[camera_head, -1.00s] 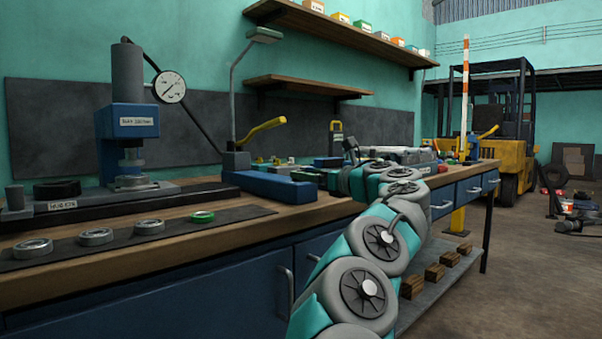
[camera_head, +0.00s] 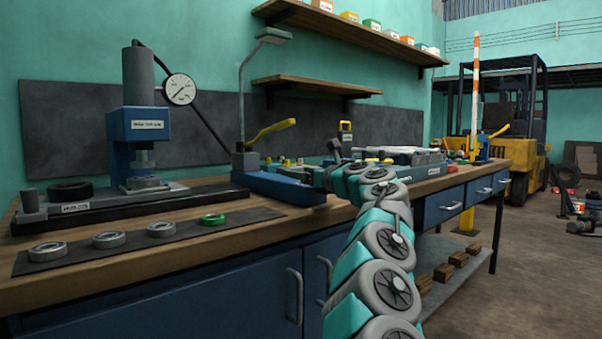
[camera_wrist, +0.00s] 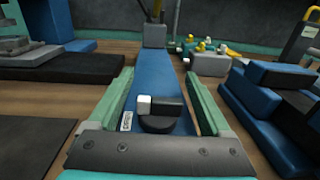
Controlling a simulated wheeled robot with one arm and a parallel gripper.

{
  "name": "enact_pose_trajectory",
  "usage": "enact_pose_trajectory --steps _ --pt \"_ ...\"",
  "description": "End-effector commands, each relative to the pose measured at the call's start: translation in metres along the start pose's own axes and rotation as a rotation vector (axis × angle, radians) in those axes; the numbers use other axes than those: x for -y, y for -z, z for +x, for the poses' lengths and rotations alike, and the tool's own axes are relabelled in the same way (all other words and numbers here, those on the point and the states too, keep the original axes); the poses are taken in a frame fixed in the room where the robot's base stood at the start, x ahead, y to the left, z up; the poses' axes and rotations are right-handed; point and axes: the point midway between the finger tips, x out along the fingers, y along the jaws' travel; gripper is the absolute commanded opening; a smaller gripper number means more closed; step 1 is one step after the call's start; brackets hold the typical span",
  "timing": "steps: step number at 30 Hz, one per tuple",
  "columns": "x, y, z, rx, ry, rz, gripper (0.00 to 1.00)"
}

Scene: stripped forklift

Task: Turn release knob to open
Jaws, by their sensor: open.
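A long blue device (camera_head: 285,188) with a yellow lever handle lies on the workbench in the head view; its blue body (camera_wrist: 154,75) runs away from me in the wrist view. On its near end is a dark, rounded knob (camera_wrist: 160,122) with a small white block (camera_wrist: 144,104) and a white label beside it. I take this to be the release knob; whether it is turned, I cannot tell. My gripper (camera_wrist: 157,80) is open. Its two green fingers lie either side of the blue body and knob, with no visible grip. In the head view my gripper (camera_head: 329,174) is small and partly hidden.
A bench press (camera_head: 140,125) with a gauge (camera_head: 179,89) stands left on the workbench (camera_head: 170,270). Rings lie on a dark mat before it. Stepped blue blocks (camera_wrist: 265,100) stand right of my gripper in the wrist view. A yellow forklift (camera_head: 515,150) stands at the back right.

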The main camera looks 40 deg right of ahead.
Motion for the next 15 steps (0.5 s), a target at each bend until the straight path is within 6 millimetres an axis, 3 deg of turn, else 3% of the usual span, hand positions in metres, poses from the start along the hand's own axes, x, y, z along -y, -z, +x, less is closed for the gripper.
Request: enact_pose_trajectory --steps 6,15 --pt "0.0001 0.0004 0.0001 0.000 0.000 0.000 0.82" --pt "0.0000 0.0006 0.0001 -0.001 -0.001 0.001 0.50"
